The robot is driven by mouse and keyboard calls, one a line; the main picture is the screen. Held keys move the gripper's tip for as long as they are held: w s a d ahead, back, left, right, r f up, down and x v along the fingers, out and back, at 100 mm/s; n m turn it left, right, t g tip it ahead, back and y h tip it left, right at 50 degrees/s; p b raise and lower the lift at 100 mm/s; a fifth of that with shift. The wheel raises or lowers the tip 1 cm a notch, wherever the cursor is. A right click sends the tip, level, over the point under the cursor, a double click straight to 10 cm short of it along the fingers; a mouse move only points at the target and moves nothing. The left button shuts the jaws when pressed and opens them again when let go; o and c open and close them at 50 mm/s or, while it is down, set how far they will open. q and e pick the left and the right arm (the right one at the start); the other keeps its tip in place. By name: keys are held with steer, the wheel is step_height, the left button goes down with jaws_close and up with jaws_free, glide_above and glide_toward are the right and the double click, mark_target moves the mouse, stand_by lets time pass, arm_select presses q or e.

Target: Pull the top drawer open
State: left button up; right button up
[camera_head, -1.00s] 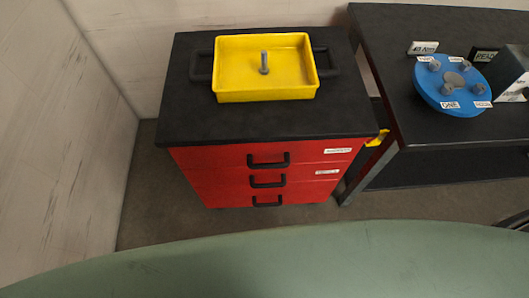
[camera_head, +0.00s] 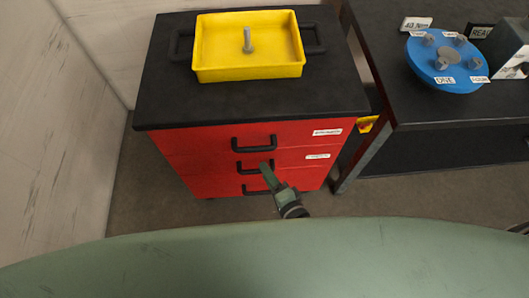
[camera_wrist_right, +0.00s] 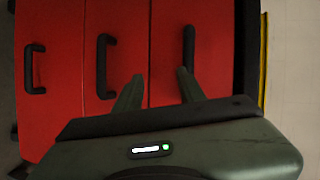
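The red cabinet (camera_head: 185,160) has a black top and stacked drawers. The top drawer (camera_head: 290,133) looks closed. Its black handle (camera_head: 254,149) is a horizontal bar; in the right wrist view, where the cabinet appears turned sideways, this handle (camera_wrist_right: 189,48) is the rightmost. My right gripper (camera_head: 268,170) is in front of the drawer fronts, overlapping the middle and lower handles in the head view. In the wrist view the right gripper (camera_wrist_right: 158,76) is open and empty. One finger lines up with the top handle's near end; contact cannot be told. My left gripper is not in view.
A yellow tray (camera_head: 215,74) with an upright bolt (camera_head: 247,40) sits on the cabinet top. A dark table (camera_head: 430,111) with a blue disc (camera_head: 418,60) stands to the right. A wall (camera_head: 60,130) is on the left. Floor shows in front.

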mark_target(255, 151)
steer(key=shift+m+t, duration=0.6)
steer(key=shift+m, duration=0.3)
steer(key=w+a+r, duration=0.1)
steer(key=w, duration=0.1)
steer(key=w+a, duration=0.1)
steer(key=w, duration=0.1)
steer(key=w+a+r, duration=0.1)
steer(key=w, duration=0.1)
steer(key=shift+w+r, duration=0.25)
steer(key=shift+r, duration=0.1)
steer(key=shift+x, duration=0.8)
steer(key=shift+s, duration=0.1)
jaws_close()
